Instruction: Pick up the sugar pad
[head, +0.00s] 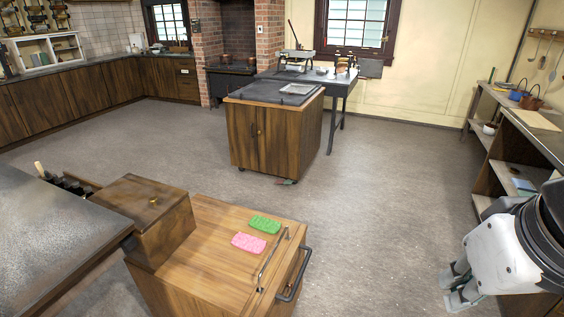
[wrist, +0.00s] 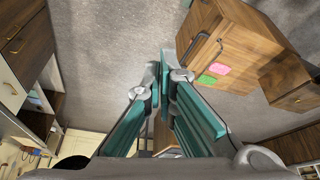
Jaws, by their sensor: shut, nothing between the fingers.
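A green pad (head: 265,224) and a pink pad (head: 248,242) lie flat and apart on the wooden top of a cart (head: 205,245) at the bottom of the head view. Which one is the sugar pad I cannot tell. The wrist view also shows the pink pad (wrist: 219,69) and the green pad (wrist: 207,79) at the upper right. My gripper (head: 456,286) is at the right of the head view, well away from the cart. Its teal fingers (wrist: 160,72) are shut and empty, touching neither pad.
The cart has a metal rail (head: 272,260), a dark handle (head: 294,274) and a raised wooden box (head: 153,215). A dark table (head: 50,225) stands left of it. A wooden cabinet (head: 275,135) is farther back. Shelves (head: 515,155) line the right wall. Open floor (head: 380,220) lies between.

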